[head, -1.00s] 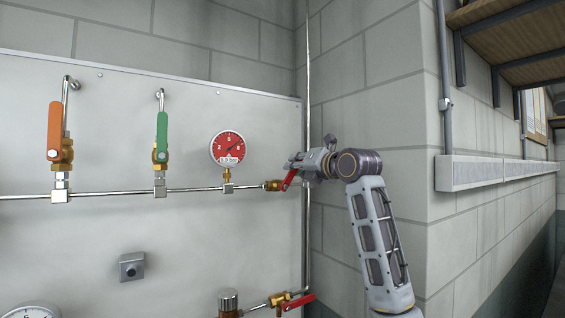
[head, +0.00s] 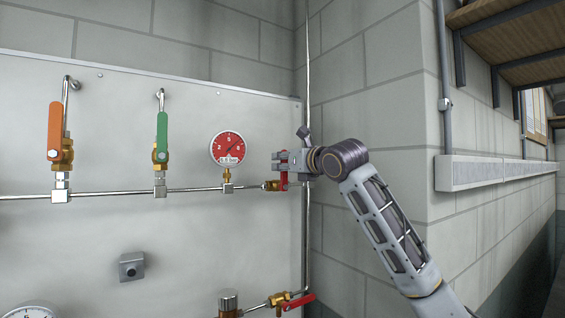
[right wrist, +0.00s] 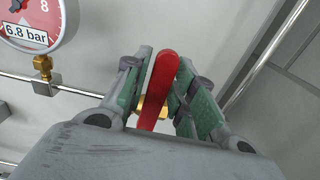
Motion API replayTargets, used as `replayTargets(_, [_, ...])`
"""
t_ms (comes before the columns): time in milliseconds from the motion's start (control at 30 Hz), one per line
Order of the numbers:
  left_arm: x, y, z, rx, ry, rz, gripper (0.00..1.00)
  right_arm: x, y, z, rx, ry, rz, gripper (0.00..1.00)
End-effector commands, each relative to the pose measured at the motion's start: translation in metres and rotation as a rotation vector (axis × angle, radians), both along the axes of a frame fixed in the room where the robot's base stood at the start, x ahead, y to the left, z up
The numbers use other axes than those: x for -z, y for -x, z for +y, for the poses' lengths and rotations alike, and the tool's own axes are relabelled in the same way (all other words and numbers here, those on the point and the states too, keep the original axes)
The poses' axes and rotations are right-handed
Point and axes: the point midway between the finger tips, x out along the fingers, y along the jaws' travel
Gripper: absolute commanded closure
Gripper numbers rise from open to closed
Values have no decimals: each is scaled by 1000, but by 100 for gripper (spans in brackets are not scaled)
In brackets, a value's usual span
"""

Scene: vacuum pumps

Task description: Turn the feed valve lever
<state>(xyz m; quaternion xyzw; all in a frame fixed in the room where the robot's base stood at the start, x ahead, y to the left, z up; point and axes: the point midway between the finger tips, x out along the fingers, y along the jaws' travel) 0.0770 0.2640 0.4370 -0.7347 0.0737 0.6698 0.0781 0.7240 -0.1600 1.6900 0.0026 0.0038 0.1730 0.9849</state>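The red valve lever at the right end of the upper pipe shows in the head view (head: 284,182), partly hidden by my right gripper (head: 281,162). In the right wrist view, the red lever (right wrist: 159,90) stands between the green-padded fingers of my right gripper (right wrist: 163,88). The fingers are close in on both sides of it and appear shut on it. Its brass valve body (head: 270,185) sits on the pipe. In the head view the lever points nearly straight up and down. My left gripper is not in view.
A red gauge (head: 228,149) stands left of the valve; it reads 6.8 bar in the wrist view (right wrist: 30,22). Further left are a green lever (head: 162,136) and an orange lever (head: 55,130). Another red lever (head: 299,302) lies below. A vertical pipe (head: 306,240) runs close by.

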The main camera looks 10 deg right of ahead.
Motion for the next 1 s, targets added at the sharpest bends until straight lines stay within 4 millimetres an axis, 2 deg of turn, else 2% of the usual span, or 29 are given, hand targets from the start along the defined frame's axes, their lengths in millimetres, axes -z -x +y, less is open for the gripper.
replayTargets(100, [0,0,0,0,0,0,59,-2,1,0,0,-3,-2,59])
replayTargets(1000, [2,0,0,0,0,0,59,-3,13,-5,0,-6,-5,59])
